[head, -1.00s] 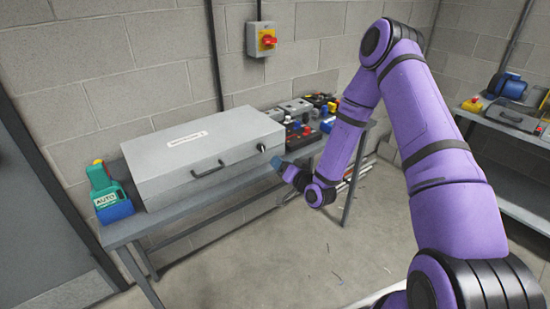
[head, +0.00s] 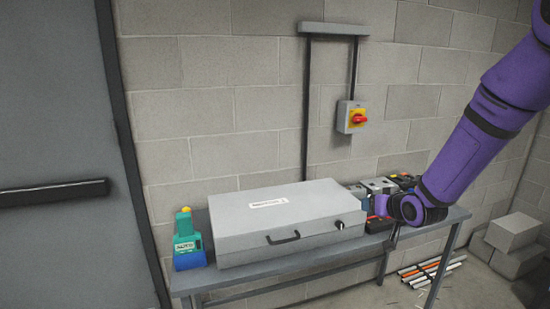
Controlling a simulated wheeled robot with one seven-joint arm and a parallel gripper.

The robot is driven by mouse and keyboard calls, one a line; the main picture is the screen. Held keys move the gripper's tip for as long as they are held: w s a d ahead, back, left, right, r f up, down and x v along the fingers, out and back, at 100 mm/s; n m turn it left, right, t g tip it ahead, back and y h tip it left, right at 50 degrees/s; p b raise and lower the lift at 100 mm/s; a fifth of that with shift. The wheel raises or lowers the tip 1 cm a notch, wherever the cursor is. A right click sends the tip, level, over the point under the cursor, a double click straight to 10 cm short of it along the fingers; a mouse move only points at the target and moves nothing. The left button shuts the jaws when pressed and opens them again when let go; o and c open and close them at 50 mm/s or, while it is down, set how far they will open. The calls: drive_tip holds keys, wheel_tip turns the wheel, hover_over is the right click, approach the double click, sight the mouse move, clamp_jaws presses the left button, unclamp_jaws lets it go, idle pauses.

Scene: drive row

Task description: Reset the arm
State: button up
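My purple arm (head: 470,140) comes in from the upper right in the head view and reaches down toward the table. Its dark wrist end (head: 420,208) is just right of the large grey case. My gripper (head: 372,205) is small and partly hidden at the blue-grey end of the wrist, close to the case's right side. I cannot tell whether it touches the case, or whether its fingers are open or shut.
The grey case (head: 290,222) with a handle and black knob lies shut on a grey table (head: 225,283). A green and blue device (head: 187,240) stands left of it. A switch box (head: 352,117) is on the wall. Rods (head: 432,268) and blocks (head: 512,232) lie at right.

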drive_tip(key=s+d+r+g+h, duration=0.2)
drive_tip(key=s+r+g+h, duration=0.1)
drive_tip(key=s+r, duration=1.15)
drive_tip(key=s+r+g, duration=0.2)
drive_tip(key=s, duration=0.9)
drive_tip(key=s+r+g, duration=0.1)
drive_tip(key=s+r, duration=0.2)
drive_tip(key=s, duration=0.8)
drive_tip(key=shift+a+m+g, duration=0.15)
drive_tip(key=shift+m+g, duration=0.15)
drive_tip(key=shift+g, duration=0.1)
